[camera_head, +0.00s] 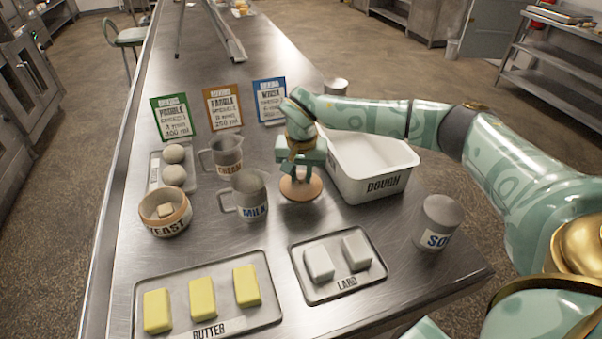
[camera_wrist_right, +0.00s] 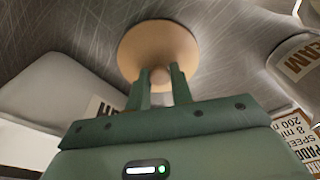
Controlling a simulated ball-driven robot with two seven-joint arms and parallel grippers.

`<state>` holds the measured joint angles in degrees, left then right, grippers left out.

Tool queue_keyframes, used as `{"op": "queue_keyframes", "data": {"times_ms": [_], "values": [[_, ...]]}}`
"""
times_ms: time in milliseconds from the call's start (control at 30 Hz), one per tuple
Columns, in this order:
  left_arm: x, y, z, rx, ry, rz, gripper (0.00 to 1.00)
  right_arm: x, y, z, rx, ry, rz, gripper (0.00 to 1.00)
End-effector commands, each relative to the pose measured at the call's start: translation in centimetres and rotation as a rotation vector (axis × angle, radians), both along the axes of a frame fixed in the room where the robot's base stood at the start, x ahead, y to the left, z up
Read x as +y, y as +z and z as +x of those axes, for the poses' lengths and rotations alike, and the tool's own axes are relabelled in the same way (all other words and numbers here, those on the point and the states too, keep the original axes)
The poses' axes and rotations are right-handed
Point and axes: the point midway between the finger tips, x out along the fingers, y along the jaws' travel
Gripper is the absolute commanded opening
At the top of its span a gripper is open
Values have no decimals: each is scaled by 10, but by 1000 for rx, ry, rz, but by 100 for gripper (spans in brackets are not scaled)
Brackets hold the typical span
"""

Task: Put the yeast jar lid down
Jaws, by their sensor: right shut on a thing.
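The yeast jar lid (camera_head: 301,188) is a round tan wooden disc with a knob. My right gripper (camera_head: 299,172) is shut on the knob from above. The lid is low over the steel counter, between the milk jug and the dough tub; I cannot tell whether it touches the counter. In the right wrist view the lid (camera_wrist_right: 158,42) spreads beyond the fingertips of my right gripper (camera_wrist_right: 160,76), with bare metal behind it. The yeast jar (camera_head: 166,221) stands uncovered at the left with a pale block inside. My left gripper is not in view.
The milk jug (camera_head: 250,194) stands close left of the lid, with the cream jug (camera_head: 227,154) behind. The white dough tub (camera_head: 385,188) is close right. The lard tray (camera_head: 312,293) and butter tray (camera_head: 262,314) lie in front. A labelled canister (camera_head: 437,222) stands right.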

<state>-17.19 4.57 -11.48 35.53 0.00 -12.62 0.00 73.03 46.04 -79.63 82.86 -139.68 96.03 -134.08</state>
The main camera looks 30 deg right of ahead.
Motion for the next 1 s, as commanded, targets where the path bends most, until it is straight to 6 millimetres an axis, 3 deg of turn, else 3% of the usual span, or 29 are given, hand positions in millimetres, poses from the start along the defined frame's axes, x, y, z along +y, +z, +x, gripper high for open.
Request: {"op": "queue_keyframes", "data": {"times_ms": [100,133,200,433,533,1000], "values": [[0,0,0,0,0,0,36,0,-3,0,0,1,0,0],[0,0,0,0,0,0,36,0,-3,0,0,1,0,30],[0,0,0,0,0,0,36,0,-3,0,0,0,0,43],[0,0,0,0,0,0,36,0,-2,0,0,0,0,43],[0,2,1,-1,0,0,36,0,8,0,-2,0,0,43],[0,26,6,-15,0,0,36,6,107,-11,-4,0,-1,43]]}}
